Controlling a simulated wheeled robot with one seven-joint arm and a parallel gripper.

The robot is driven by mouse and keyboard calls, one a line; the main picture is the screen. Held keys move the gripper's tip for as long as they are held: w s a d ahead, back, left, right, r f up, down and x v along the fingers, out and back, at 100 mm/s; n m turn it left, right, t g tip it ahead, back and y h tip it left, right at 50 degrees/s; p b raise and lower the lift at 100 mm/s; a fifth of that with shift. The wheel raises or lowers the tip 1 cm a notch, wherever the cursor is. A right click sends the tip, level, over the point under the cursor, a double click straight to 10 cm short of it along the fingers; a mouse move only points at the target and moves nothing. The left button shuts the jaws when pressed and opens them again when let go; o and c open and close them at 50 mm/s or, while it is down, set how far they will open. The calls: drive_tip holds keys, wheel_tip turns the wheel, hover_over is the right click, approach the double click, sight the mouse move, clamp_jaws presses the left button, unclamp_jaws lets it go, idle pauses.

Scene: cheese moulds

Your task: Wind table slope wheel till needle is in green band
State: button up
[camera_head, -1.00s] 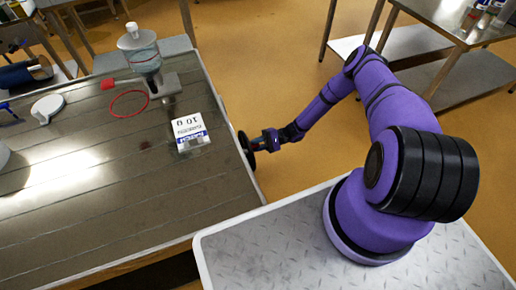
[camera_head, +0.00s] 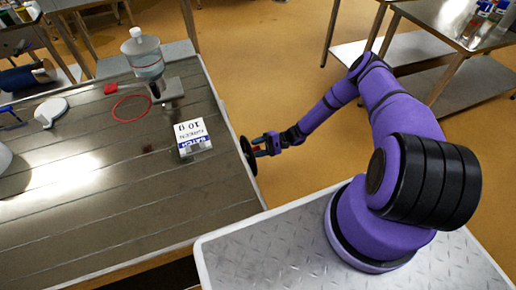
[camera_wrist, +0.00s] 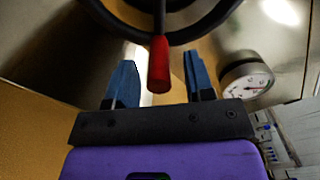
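The black wheel (camera_wrist: 186,35) spans the top of the wrist view, with its red handle (camera_wrist: 159,66) pointing down toward me. In the head view the wheel (camera_head: 247,156) is at the table's right edge. My gripper (camera_wrist: 158,78) has its two blue fingers apart, one each side of the red handle, with visible gaps. It also shows beside the wheel in the head view (camera_head: 259,147). A round white dial (camera_wrist: 246,82) is right of the fingers; its needle's reading and any green band are too small to tell. The steel table (camera_head: 120,215) fills the left of the head view.
On the table are a batch card (camera_head: 193,137), a red ring (camera_head: 131,107), a clear bottle (camera_head: 146,58) and a white piece (camera_head: 50,110). Another steel table (camera_head: 440,20) stands at the back right. Open floor (camera_head: 260,60) lies between.

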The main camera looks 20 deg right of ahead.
drive_tip(key=d, duration=1)
drive_tip(key=shift+d, duration=0.4)
